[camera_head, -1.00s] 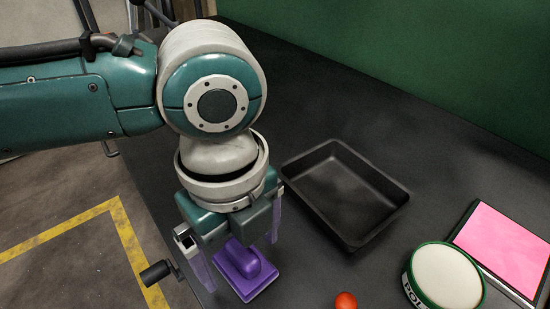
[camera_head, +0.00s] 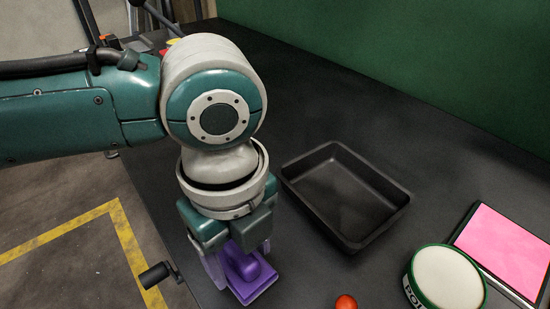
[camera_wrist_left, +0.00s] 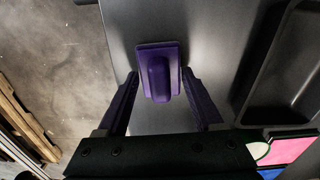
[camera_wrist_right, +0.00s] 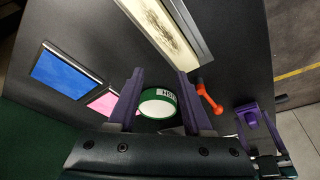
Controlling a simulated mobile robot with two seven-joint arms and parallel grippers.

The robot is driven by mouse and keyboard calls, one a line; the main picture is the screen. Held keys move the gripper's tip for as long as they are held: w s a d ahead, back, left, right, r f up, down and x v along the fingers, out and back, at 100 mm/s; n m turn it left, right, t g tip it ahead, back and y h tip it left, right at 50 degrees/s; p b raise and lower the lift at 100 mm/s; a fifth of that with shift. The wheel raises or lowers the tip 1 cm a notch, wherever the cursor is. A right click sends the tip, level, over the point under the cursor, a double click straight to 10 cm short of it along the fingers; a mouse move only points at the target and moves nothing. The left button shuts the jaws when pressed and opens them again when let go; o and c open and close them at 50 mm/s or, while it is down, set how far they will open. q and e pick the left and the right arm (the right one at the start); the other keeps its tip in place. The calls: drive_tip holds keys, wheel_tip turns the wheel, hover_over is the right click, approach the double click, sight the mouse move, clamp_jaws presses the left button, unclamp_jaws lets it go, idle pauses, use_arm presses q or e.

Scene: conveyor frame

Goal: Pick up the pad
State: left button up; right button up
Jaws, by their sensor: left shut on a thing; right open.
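A purple pad with a raised rounded handle (camera_head: 255,284) is on the dark table near its left edge. It also shows in the left wrist view (camera_wrist_left: 158,74) and at the right of the right wrist view (camera_wrist_right: 258,122). My left gripper (camera_head: 238,264) points down at the pad, its fingers on either side of the handle, and is shut on it. In the left wrist view the fingers (camera_wrist_left: 163,100) flank the pad's near part. I cannot tell whether the pad is clear of the table. My right gripper (camera_wrist_right: 155,92) is open and empty, seen only in its wrist view.
A black empty tray (camera_head: 392,222) stands right of the pad. Further right are a round green-rimmed box (camera_head: 447,279), a pink panel (camera_head: 505,248) and an orange-headed object (camera_head: 346,302). The right wrist view also shows a blue panel (camera_wrist_right: 65,72). A green wall (camera_head: 420,60) closes the back.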

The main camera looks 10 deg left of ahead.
sight(241, 253)
use_arm(q)
drive_tip(key=shift+c, duration=0.7)
drive_tip(key=shift+r, duration=0.25)
use_arm(e)
drive_tip(key=shift+r, duration=0.15)
use_arm(q)
wheel_tip(241, 253, up, 20)
drive_tip(key=p, duration=0.4)
drive_tip(key=shift+f, duration=0.2)
use_arm(e)
wheel_tip(241, 253, up, 4)
drive_tip(key=shift+r, duration=0.1)
